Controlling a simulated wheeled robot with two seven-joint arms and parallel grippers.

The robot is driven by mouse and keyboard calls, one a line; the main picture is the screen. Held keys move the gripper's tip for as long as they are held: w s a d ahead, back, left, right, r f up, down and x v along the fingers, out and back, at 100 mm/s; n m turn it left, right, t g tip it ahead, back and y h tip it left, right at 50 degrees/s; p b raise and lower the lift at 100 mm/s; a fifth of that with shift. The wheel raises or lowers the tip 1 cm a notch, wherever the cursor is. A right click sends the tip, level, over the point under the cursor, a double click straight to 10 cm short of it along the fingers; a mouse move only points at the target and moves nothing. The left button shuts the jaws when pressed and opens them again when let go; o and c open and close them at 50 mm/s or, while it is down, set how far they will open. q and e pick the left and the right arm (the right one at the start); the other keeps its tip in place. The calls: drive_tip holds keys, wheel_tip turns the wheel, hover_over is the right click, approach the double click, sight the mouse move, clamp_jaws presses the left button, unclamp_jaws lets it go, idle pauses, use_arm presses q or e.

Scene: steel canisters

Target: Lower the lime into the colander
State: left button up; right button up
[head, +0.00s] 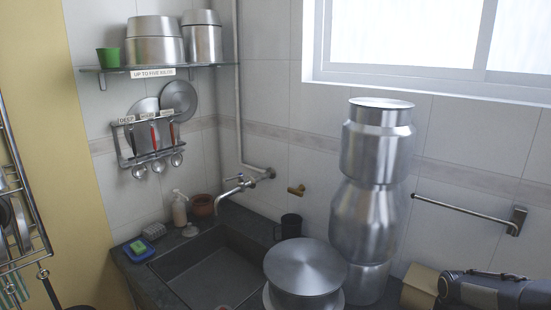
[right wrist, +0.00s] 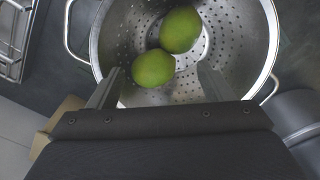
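The steel colander (right wrist: 224,90) shows in the right wrist view, with a perforated bowl, a bright rim and wire handles. Two green limes show over its bowl: a nearer lime (right wrist: 153,68) and a farther lime (right wrist: 181,30). They appear to lie inside it, close together or touching. My right gripper (right wrist: 161,70) is above the colander with its fingers spread. The nearer lime shows between the fingertips, with gaps on both sides. The colander, limes and both grippers are outside the head view.
A sink (head: 205,268) is set in the dark counter. Stacked steel canisters (head: 367,215) and a lidded pot (head: 305,268) stand right of it, with a dark mug (head: 291,226) behind. A wire rack (right wrist: 14,40) is left of the colander.

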drive_tip(key=shift+r, duration=0.1)
drive_tip(key=s+a+r+t+p, duration=0.1)
drive_tip(key=s+a+r+p, duration=0.15)
drive_tip(key=r, duration=0.45)
drive_tip(key=s+a+r+p, duration=0.1)
drive_tip(key=s+r+p, duration=0.15)
drive_tip(key=r, duration=0.45)
drive_tip(key=s+a+r+m+t+y, duration=0.1)
drive_tip(key=s+a+r+t+y, duration=0.1)
drive_tip(key=s+a, duration=0.5)
drive_tip(key=s+a+r+m+t+y, duration=0.1)
drive_tip(key=s+a+r+t, duration=0.1)
drive_tip(key=s+a, duration=0.4)
drive_tip(key=s+r, duration=0.1)
drive_tip(key=s, duration=0.2)
drive_tip(key=shift+s+a+r+t+y, duration=0.3)
drive_tip(key=shift+s+a+y, duration=0.05)
drive_tip(key=shift+a+y, duration=0.05)
